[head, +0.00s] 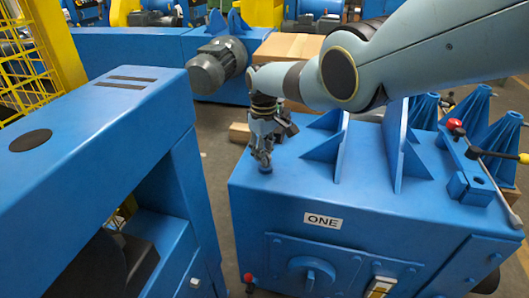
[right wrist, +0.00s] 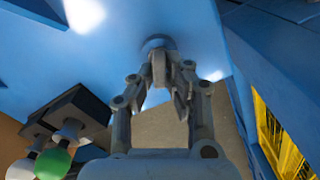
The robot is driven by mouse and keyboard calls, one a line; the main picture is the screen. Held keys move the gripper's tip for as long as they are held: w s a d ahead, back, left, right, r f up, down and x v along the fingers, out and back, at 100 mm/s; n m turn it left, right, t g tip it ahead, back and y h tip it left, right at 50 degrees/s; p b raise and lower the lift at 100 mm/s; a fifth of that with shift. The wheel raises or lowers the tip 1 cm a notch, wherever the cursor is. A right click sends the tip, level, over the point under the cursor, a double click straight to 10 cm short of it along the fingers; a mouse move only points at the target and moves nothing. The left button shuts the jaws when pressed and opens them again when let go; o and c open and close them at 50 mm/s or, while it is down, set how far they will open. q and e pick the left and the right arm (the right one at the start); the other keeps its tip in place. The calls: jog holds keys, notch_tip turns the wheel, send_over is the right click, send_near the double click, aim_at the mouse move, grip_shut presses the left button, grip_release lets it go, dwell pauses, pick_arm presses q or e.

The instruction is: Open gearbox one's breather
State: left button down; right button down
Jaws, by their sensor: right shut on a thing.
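Gearbox one (head: 262,196) is a big blue housing with a white "ONE" plate (head: 322,220) on its front. Whether the breather has turned cannot be told. My left gripper is not in view.
Blue upright ribs (head: 325,150) stand on the gearbox top, right of the gripper. A red-knobbed lever (head: 455,124) is at its right. A large blue machine frame (head: 110,130) is close on the left. Green and white knobs (right wrist: 52,163) show in the wrist view.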

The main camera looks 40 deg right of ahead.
jog(key=shift+s+a+f+n, duration=0.1)
jog(key=shift+n, duration=0.95)
jog(key=shift+s+a+f+n, duration=0.1)
jog(key=shift+n, duration=0.95)
jog(key=c, duration=1.4)
grip_release()
jog(key=shift+w, duration=0.1)
jog(key=shift+o, duration=0.2)
jog(key=shift+r, duration=0.1)
jog(key=shift+d, duration=0.1)
jog(key=shift+w+r, duration=0.15)
jog(key=shift+r, duration=0.4)
notch_tip(320, 180, up, 11)
jog(key=shift+f, duration=0.1)
